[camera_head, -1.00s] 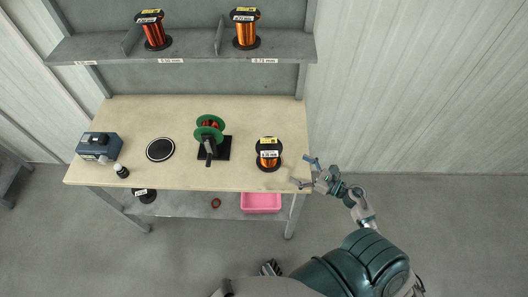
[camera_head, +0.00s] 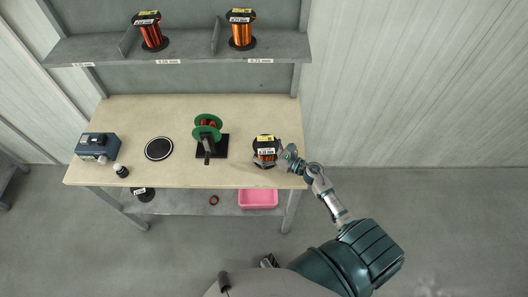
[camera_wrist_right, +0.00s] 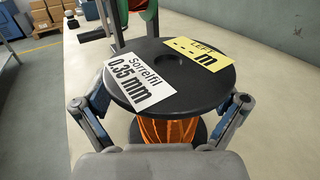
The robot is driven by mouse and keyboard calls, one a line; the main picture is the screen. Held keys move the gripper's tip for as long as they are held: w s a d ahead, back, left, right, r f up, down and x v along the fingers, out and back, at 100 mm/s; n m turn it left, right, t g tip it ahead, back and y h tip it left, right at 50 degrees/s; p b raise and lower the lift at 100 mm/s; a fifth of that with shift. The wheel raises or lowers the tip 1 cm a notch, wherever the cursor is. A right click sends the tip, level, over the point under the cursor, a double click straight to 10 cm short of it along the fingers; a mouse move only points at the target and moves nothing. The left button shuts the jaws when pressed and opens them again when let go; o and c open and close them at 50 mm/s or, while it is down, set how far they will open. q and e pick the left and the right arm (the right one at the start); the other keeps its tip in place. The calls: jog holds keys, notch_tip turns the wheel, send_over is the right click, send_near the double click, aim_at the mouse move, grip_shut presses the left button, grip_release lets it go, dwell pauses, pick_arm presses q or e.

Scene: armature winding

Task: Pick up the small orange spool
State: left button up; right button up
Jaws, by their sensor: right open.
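The small orange spool (camera_head: 265,152) stands upright on the right part of the workbench. In the right wrist view its black top flange (camera_wrist_right: 185,75) fills the middle, with a white "0.35 mm" label and a yellow label on it. Orange wire (camera_wrist_right: 165,130) shows below the flange. My right gripper (camera_head: 281,154) is at the spool's right side. In the right wrist view its open fingers (camera_wrist_right: 165,115) reach along the left and right sides of the spool. I cannot tell whether they touch it.
A green winder (camera_head: 209,130) on a black base stands left of the spool. A black disc (camera_head: 159,149) and a blue box (camera_head: 97,147) are farther left. Two larger spools (camera_head: 151,31) (camera_head: 241,30) stand on the upper shelf. A pink bin (camera_head: 258,198) sits below the bench.

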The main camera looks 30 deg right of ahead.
jog(key=shift+d+f, duration=0.2)
jog(key=shift+d, duration=0.55)
jog(key=c, duration=1.4)
jog(key=shift+s, duration=0.1)
grip_shut()
jog(key=shift+a+r, duration=0.3)
jog(key=shift+a, duration=0.15)
